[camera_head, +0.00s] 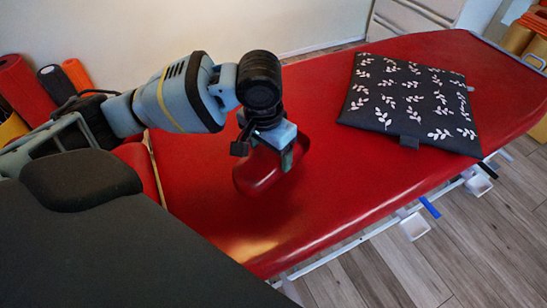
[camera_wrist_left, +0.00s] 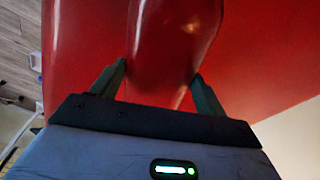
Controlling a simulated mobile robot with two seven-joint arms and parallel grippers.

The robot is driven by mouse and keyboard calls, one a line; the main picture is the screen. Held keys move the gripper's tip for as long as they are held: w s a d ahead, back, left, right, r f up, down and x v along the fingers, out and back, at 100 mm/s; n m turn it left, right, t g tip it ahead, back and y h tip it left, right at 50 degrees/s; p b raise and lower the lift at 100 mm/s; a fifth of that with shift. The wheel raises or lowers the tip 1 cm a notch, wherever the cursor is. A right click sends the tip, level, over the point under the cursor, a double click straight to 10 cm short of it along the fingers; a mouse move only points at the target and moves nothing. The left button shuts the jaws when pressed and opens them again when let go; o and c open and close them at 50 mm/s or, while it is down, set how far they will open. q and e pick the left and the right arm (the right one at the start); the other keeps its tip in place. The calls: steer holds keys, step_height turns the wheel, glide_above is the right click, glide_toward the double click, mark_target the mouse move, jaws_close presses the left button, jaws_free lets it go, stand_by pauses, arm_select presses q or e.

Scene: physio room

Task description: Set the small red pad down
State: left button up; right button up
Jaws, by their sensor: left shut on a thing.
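The small red pad (camera_head: 256,172) is a glossy, rounded piece held below my left gripper (camera_head: 288,158) in the head view. My left gripper is shut on it. The red treatment table (camera_head: 330,180) lies beneath; I cannot tell whether the pad touches its top. In the left wrist view, the pad (camera_wrist_left: 172,45) shows between the two dark fingers of my left gripper (camera_wrist_left: 160,80). Red on red makes the pad's lower edge hard to judge. My right gripper is not in view.
A black cushion with white leaf patterns (camera_head: 410,100) lies on the table to the right of the gripper. The red top between them and in front is clear. Rolled mats (camera_head: 25,88) stand at the left by the wall. The table's front edge drops to a wooden floor (camera_head: 440,250).

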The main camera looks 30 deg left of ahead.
mark_target(273, 159)
arm_select(q)
steer(key=shift+w+d, duration=0.2)
steer(key=shift+w, duration=0.35)
step_height(273, 159, down, 4)
steer(key=shift+s+a+r+b, duration=0.1)
steer(key=shift+r+b, duration=0.05)
steer(key=shift+b, duration=0.35)
steer(key=o, duration=1.1)
steer(key=shift+c, duration=0.2)
steer(key=r, duration=0.3)
steer(key=r+p, duration=0.1)
steer(key=r, duration=0.3)
steer(key=s+r+p, duration=0.1)
steer(key=r, duration=0.3)
steer(key=shift+s+r+p, duration=0.1)
steer(key=shift+r+p, duration=0.2)
steer(key=shift+r, duration=0.25)
